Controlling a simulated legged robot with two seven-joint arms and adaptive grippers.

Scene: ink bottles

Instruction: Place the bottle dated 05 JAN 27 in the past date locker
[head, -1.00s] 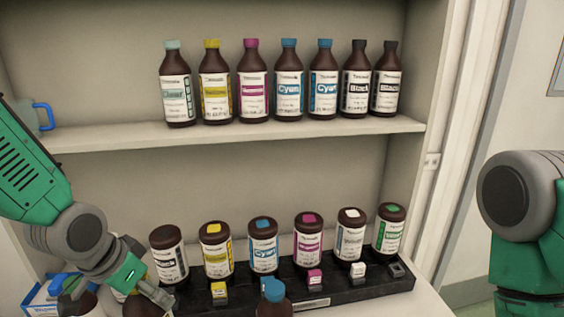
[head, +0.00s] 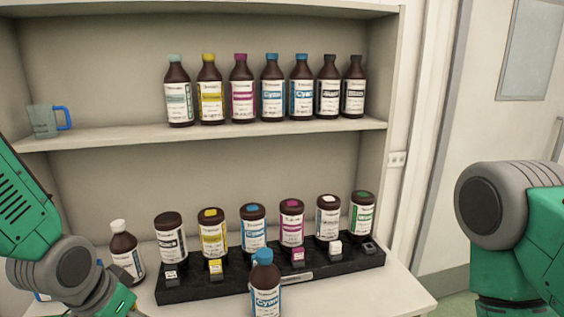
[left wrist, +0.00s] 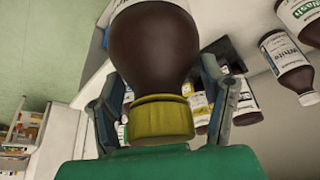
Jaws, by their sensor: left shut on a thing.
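In the left wrist view my left gripper (left wrist: 163,92) is shut on a dark brown bottle (left wrist: 153,48) with a yellow cap (left wrist: 161,118), one finger on each side. Its label is out of view, so I cannot read a date. In the head view my left arm enters at the lower left, and the held bottle is below the frame. My right arm shows at the right, with its gripper outside the frame. A white-capped bottle (head: 124,254) and a blue-capped cyan bottle (head: 265,287) stand beside and before the black rack. No past date locker is identifiable.
The black rack (head: 215,290) holds several brown containers with coloured marks. Several capped bottles stand in a row on the upper shelf (head: 100,137), with a blue-handled mug (head: 44,121) at its left. In the left wrist view, open green floor (left wrist: 45,60) lies left of the counter.

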